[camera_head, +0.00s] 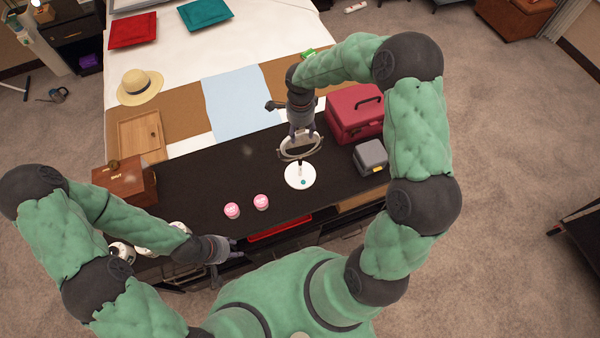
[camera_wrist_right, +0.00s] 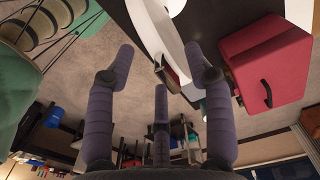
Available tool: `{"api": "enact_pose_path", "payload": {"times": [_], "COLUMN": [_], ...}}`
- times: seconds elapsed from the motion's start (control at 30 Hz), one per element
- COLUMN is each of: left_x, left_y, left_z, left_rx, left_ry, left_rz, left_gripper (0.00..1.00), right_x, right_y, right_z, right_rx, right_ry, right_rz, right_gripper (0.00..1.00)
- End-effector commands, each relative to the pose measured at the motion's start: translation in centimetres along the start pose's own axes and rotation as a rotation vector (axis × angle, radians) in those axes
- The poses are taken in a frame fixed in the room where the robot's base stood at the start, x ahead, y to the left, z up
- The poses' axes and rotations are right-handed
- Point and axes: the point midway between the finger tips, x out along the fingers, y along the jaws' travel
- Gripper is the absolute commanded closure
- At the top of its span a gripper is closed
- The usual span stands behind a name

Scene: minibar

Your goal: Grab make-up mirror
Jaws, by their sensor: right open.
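The make-up mirror (camera_head: 300,176) stands upright on the black counter in the head view, with a round white base and a round tilted mirror head above it. My right gripper (camera_head: 300,134) comes down from above at the top of the mirror head. In the right wrist view the mirror's white curved rim (camera_wrist_right: 150,28) lies between and beyond the spread fingers of the open right gripper (camera_wrist_right: 160,50). I cannot tell whether a finger touches it. My left gripper (camera_head: 228,247) is low at the counter's front edge, apart from the mirror; its jaw state is unclear.
A red case (camera_head: 353,114) and a grey box (camera_head: 371,157) stand right of the mirror. Two pink-lidded jars (camera_head: 247,206) stand to its left. A brown wooden box (camera_head: 125,183) is at the counter's left end. The bed lies behind the counter.

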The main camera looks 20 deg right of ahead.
Motion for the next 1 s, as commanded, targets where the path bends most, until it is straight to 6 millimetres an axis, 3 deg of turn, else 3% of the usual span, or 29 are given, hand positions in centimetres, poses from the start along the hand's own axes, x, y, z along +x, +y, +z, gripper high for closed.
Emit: {"api": "enact_pose_path", "payload": {"times": [0.3, 0.6, 0.8, 1.0], "left_x": [-0.8, -0.8, -0.8, -0.8], "left_y": [0.3, 0.3, 0.3, 0.3], "left_z": [0.0, 0.0, 0.0, 0.0], "left_rx": [0.000, 0.000, 0.000, 0.000], "left_ry": [0.000, 0.000, 0.000, 0.000], "left_rz": [0.000, 0.000, 0.000, 0.000], "left_gripper": [0.60, 0.60, 0.60, 0.60], "right_x": [3.9, 4.3, 4.3, 4.1], "right_y": [-0.3, -0.3, -0.3, -0.4], "right_z": [-0.2, -0.2, -0.2, -0.2], "right_rx": [0.000, 0.000, 0.000, 0.001], "right_ry": [0.000, 0.000, 0.000, 0.000], "right_rz": [0.002, 0.000, 0.000, -0.003], "right_gripper": [0.47, 0.47, 1.00, 1.00]}}
